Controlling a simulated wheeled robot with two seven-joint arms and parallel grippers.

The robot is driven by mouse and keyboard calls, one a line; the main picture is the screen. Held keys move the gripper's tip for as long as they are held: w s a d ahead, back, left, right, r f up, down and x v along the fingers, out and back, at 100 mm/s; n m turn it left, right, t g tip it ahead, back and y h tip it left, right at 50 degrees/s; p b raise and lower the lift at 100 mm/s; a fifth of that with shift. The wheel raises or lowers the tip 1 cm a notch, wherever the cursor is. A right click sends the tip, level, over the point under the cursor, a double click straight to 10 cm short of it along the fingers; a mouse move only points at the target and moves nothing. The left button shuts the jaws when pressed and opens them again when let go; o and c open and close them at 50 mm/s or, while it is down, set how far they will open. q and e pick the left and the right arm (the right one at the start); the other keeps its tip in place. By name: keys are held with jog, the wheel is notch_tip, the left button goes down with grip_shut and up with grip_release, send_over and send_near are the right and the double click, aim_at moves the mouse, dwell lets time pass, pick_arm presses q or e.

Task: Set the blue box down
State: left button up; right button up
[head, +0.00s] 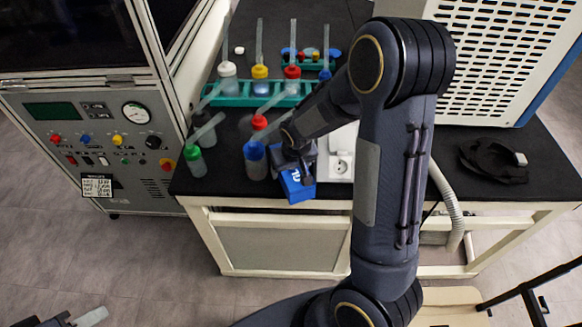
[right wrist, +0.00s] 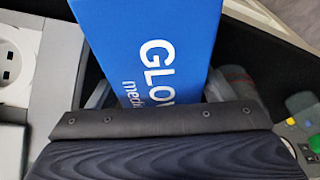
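The blue box (head: 297,186) is at the front edge of the black bench top (head: 232,182), left of a white power socket. I cannot tell whether it touches the bench. My right gripper (head: 297,168) reaches down onto it from behind and above. In the right wrist view the blue box (right wrist: 155,45), with white "GLO" lettering, sits between the fingers of the right gripper (right wrist: 160,95); its lower end is hidden by the gripper body. My left gripper (head: 85,318) shows only partly at the bottom left, away from the bench, with a pale piece at its tip.
Blue-capped (head: 255,160) and green-capped (head: 194,160) bottles stand left of the box. A green rack (head: 235,100) with several bottles is behind. The white socket (head: 341,165) is close on the right. A black item (head: 493,162) lies farther right.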

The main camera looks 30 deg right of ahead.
jog(key=shift+r, duration=0.65)
jog(key=p+v, duration=0.1)
jog(key=v, duration=1)
jog(key=shift+s, duration=0.15)
jog(key=s+a+r+t+y, duration=0.1)
jog(key=s+a+r+y, duration=0.1)
jog(key=s, duration=0.7)
jog(key=s+a+r+t+y, duration=0.1)
jog(key=s+a+r, duration=0.3)
jog(key=s, duration=0.6)
jog(key=shift+a+y, duration=0.35)
jog(key=shift+y, duration=0.35)
